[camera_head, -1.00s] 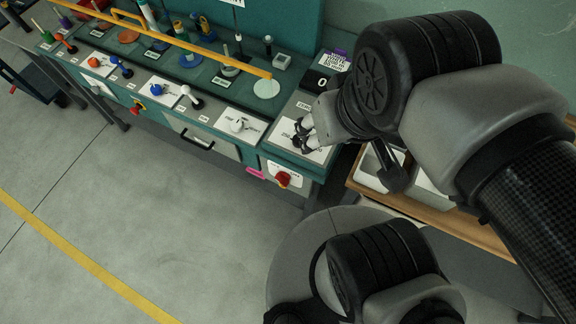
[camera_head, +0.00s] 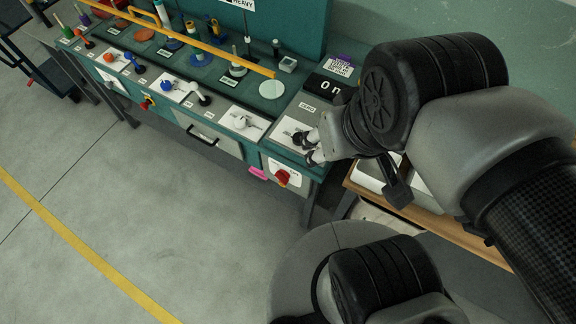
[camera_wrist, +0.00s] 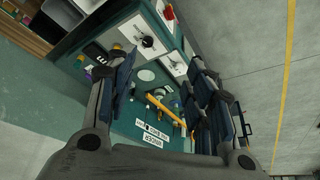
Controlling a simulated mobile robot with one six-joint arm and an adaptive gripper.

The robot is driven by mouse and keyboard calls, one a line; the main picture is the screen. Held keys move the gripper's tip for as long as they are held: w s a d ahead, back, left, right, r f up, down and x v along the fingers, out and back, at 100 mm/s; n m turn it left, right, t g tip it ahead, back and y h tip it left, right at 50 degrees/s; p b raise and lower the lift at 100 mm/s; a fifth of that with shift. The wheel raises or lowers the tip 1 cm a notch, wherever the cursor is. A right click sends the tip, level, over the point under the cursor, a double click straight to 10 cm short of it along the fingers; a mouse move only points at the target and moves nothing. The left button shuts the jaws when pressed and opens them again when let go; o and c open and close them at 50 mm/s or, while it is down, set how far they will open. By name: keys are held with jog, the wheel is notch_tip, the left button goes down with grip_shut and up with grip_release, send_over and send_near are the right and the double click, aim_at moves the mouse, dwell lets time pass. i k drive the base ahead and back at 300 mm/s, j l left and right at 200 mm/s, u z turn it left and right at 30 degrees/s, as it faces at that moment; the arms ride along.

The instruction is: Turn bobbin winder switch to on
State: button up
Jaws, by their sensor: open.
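A row of small switches on pale plates runs along the front of the teal bench in the head view. I cannot read which plate is the bobbin winder's. My gripper (camera_head: 308,147) is open and empty at the right end of the row, at the right edge of a white plate (camera_head: 285,132). In the wrist view, my gripper's two fingers (camera_wrist: 165,85) are spread apart. Between and beyond them are a plate with a dark-and-white knob (camera_wrist: 148,42) and a second plated knob (camera_wrist: 178,67). I see no contact with any switch.
A red rotary knob (camera_head: 282,178) is on the bench's front face. A yellow bar (camera_head: 215,53) crosses above the bench. A wooden shelf with white bins (camera_head: 368,178) stands right. The floor in front is clear.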

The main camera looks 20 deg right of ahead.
aim_at(282, 175)
jog(key=j+u, duration=0.75)
jog(key=i+l, duration=0.05)
jog(key=l, duration=0.1)
